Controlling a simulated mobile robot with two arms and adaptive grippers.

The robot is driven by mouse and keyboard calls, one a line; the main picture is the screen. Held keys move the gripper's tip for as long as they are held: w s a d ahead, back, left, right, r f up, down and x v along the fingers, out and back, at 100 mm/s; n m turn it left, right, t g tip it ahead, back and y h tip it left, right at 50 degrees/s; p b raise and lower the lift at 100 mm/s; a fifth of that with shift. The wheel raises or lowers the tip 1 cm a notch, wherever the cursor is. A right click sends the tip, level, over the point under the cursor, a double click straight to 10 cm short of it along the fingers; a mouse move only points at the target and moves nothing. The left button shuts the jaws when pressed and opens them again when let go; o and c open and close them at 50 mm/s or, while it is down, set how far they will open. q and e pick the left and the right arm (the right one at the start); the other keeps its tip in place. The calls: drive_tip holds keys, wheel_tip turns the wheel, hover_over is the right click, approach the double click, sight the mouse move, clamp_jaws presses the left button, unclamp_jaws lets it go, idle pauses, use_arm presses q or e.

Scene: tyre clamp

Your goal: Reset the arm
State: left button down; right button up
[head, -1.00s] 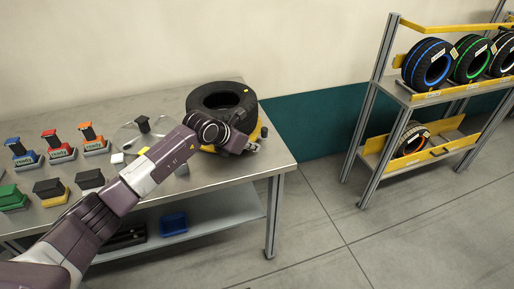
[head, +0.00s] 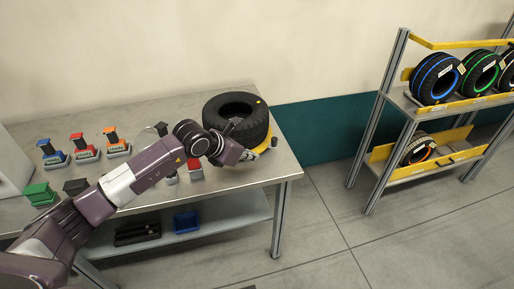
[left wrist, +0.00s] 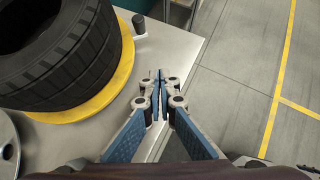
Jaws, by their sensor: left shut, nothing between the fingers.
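My left arm reaches in from the left across the workbench (head: 240,172). My left gripper (head: 250,156) is at the bench's right end, just in front of the tyre (head: 236,108). In the left wrist view the left gripper (left wrist: 157,82) is shut with its fingertips together and nothing between them. The black tyre (left wrist: 55,60) lies flat on a yellow round base (left wrist: 85,110), left of the fingers and apart from them. A small dark knob (left wrist: 139,22) stands beside the base. My right gripper is not in view.
Several coloured stamp-like blocks, such as a blue one (head: 52,155) and a green one (head: 40,194), stand on the bench's left. A blue bin (head: 186,222) sits on the lower shelf. A tyre rack (head: 392,110) stands at right, with clear floor between.

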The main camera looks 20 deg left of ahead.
use_arm(q)
drive_tip(key=shift+s+d+r, duration=0.1)
drive_tip(key=shift+s+r, duration=0.05)
drive_tip(key=shift+s, duration=0.05)
